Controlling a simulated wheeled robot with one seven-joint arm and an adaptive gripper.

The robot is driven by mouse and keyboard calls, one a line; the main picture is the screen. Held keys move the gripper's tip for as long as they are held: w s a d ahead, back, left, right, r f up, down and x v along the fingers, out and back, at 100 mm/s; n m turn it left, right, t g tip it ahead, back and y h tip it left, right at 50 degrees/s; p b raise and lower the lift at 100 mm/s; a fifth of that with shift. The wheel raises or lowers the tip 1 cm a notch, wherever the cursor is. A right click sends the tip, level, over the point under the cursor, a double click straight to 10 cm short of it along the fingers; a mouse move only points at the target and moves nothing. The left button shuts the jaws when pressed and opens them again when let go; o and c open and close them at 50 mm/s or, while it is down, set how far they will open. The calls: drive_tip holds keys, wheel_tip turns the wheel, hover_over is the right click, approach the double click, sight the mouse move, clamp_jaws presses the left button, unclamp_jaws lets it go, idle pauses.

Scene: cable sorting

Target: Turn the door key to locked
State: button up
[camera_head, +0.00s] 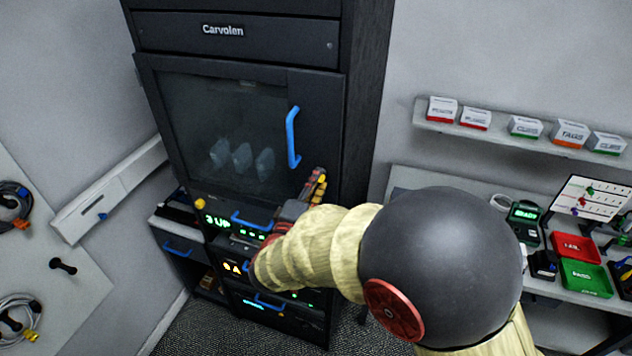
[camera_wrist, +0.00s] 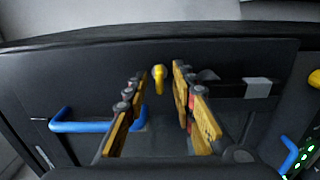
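The door key (camera_wrist: 159,74) is a small yellow piece on the dark door face in the wrist view. It lies between and beyond my open fingertips, with a gap on either side. My gripper (camera_wrist: 160,82) has yellow-padded fingers spread apart and holds nothing. In the head view my gripper (camera_head: 317,185) is at the lower right of the black cabinet door (camera_head: 318,118), below its blue handle (camera_head: 292,138). The key cannot be made out there. The door looks closed. The blue handle also shows at left in the wrist view (camera_wrist: 85,126).
Below the door are equipment units with blue handles (camera_head: 252,222) and green displays. A yellow knob (camera_head: 200,204) sits below the door's left corner. A shelf (camera_head: 490,134) with small boxes and a bench with red and green trays (camera_head: 585,276) stand at right.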

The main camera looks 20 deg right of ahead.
clamp_jaws()
idle(0.6)
